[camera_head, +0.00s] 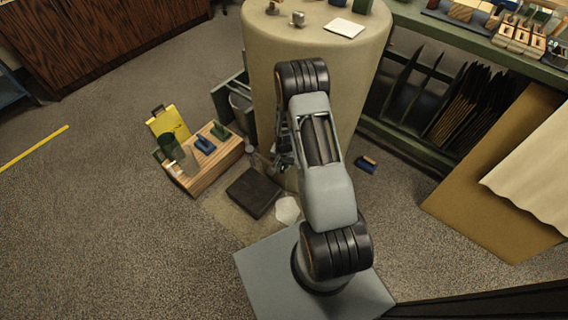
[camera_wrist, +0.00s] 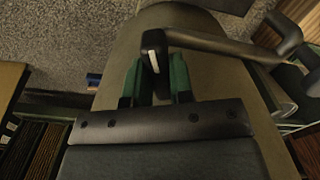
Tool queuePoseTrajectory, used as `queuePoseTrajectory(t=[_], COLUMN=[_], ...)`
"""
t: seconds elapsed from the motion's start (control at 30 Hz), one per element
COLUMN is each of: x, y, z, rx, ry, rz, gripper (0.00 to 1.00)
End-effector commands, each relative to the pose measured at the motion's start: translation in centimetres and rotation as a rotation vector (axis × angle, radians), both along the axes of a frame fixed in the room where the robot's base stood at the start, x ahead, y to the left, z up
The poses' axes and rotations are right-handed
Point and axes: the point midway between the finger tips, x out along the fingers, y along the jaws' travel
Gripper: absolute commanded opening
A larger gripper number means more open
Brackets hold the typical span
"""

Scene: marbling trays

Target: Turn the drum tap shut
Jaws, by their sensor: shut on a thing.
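The beige drum (camera_head: 270,75) stands upright at the top centre of the head view. Its curved side also fills the middle of the wrist view (camera_wrist: 215,85). In the wrist view, a dark handle end with a pale stripe (camera_wrist: 154,48), which looks like part of the drum tap, sits between the green fingers of my gripper (camera_wrist: 156,78). My gripper is shut on it. A grey-brown bar (camera_wrist: 220,43) runs right from it towards dark rounded parts. In the head view my arm covers most of the gripper and tap, so the tap's angle cannot be told.
A wooden crate (camera_head: 205,170) with small items stands left of the drum. A dark slab (camera_head: 253,193) lies on the floor in front. A green rack (camera_head: 430,150) and leaning boards (camera_head: 500,175) stand on the right. Small items and a white sheet (camera_head: 344,28) lie on the drum top.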

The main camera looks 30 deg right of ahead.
Motion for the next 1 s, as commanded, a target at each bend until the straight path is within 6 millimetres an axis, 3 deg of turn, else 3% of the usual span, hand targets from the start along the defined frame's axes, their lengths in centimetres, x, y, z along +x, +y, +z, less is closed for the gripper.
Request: queuePoseTrajectory(t=[1.0], x=[-0.18], y=[0.0], z=[-0.03], rx=[0.003], ry=[0.005], rz=[0.936], gripper=[0.0])
